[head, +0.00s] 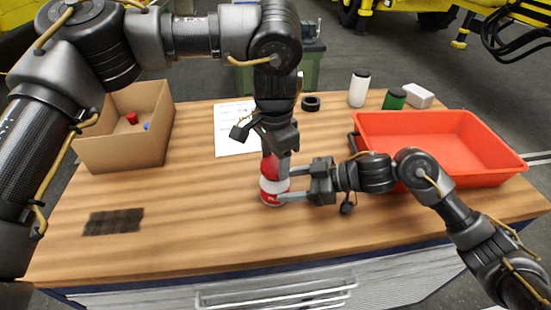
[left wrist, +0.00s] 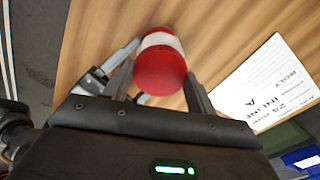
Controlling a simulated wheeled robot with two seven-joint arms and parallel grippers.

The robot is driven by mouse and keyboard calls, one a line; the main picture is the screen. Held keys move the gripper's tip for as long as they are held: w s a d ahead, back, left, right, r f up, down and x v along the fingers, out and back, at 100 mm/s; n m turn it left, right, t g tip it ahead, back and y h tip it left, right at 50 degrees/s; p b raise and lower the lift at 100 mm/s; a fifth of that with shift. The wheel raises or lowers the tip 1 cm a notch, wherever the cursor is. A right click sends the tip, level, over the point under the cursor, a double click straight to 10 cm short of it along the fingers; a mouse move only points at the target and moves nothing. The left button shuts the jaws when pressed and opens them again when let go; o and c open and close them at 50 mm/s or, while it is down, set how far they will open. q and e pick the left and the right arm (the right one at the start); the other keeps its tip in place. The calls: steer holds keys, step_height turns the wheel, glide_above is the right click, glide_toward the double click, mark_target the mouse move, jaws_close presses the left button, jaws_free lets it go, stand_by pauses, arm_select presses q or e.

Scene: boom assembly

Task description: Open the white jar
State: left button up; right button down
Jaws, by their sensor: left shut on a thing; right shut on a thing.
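A red-and-white jar (head: 274,186) stands upright on the wooden table, with a white band around its middle and a red top (left wrist: 160,72). My left gripper (head: 277,153) comes down from above and is shut on the red top. My right gripper (head: 285,182) reaches in from the right and is shut on the jar's lower body, near the table. A white jar with a black lid (head: 359,90) stands apart at the back of the table, untouched. The left fingers hide part of the held jar's top in the head view.
A red tray (head: 447,178) sits at the right, near my right arm. A cardboard box (head: 122,153) with small parts is at the left. The front left table is mostly clear.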

mark_target(275, 164)
arm_select(q)
steer(key=shift+r, duration=1.95)
arm_select(e)
steer(key=shift+c, duration=1.6)
jaws_free()
steer(key=shift+d, duration=0.1)
